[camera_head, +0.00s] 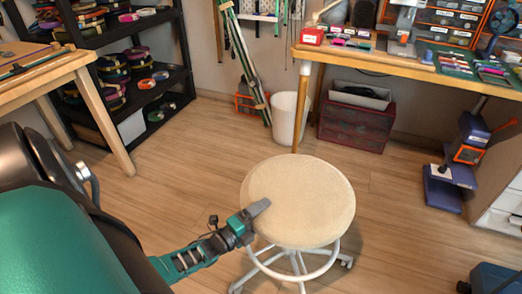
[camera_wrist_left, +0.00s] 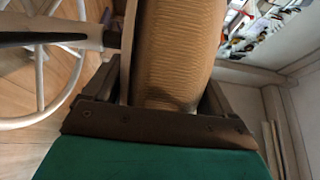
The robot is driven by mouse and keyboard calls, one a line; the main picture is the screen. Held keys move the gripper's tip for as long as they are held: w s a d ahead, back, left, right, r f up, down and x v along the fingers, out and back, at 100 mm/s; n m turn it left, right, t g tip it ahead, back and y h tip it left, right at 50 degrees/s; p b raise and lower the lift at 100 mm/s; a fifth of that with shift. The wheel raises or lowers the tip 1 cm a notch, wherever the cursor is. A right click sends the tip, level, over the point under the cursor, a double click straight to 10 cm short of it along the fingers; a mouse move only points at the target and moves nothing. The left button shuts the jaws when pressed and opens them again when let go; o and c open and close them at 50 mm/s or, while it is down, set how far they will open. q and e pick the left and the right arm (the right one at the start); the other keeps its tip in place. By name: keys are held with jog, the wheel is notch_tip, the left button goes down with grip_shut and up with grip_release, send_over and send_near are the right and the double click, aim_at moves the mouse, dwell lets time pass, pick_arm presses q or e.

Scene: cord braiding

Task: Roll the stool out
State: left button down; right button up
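The stool (camera_head: 300,195) stands on the wood floor in the middle of the head view, with a round beige seat and white legs, foot ring and casters. My left gripper (camera_head: 256,213) is at the seat's near left edge, one finger lying over its top. In the left wrist view the seat edge (camera_wrist_left: 175,50) fills the gap between the fingers, which look closed on it. The white foot ring (camera_wrist_left: 42,85) shows at the left there. My right gripper is in neither view.
A workbench (camera_head: 400,65) is behind the stool, with a white bin (camera_head: 288,120) and a red drawer box (camera_head: 352,125) by it. A blue stand (camera_head: 447,180) is at right. A wooden table (camera_head: 60,75) and black shelf are at left. Floor around the stool is open.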

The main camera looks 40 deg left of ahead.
pick_arm(q)
grip_release()
jog(key=shift+s, duration=0.4)
jog(key=s+a+p, duration=0.1)
jog(key=s+p, duration=0.1)
jog(key=s, duration=1)
jog(key=shift+a, duration=0.35)
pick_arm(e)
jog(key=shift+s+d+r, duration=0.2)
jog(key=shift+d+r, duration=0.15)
